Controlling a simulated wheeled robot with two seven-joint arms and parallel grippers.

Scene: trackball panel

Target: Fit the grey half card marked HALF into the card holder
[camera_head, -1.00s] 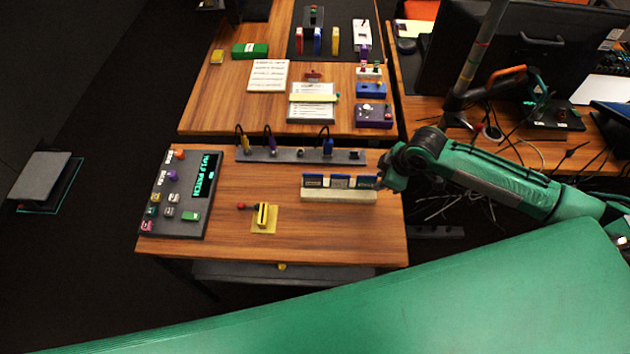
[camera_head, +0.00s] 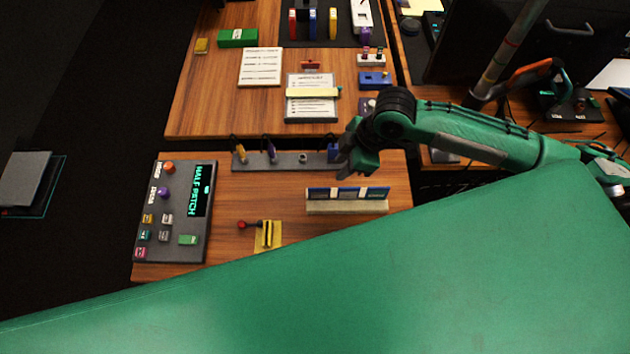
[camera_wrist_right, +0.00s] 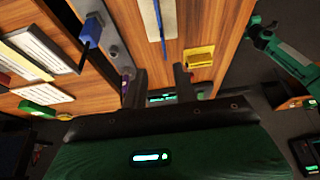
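A pale rack (camera_head: 346,207) on the near table holds a row of cards (camera_head: 348,193) with blue and pale faces. Their lettering is too small to read, so I cannot tell which is the grey HALF card. A yellow holder with a dark slot (camera_head: 267,236) stands left of the rack; it also shows in the right wrist view (camera_wrist_right: 199,57). My right gripper (camera_head: 347,172) is above and behind the rack, near the blue plug. In the right wrist view its fingers (camera_wrist_right: 159,86) are apart and empty. My left gripper (camera_wrist_right: 254,28) shows small at the upper right there.
A grey strip with plugs (camera_head: 285,160) lies behind the rack, including a blue plug (camera_head: 333,152). A dark panel (camera_head: 174,212) with a HALF PATCH display stands at left. A red-knobbed lever (camera_head: 243,225) is beside the yellow holder. Wood between holder and rack is clear.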

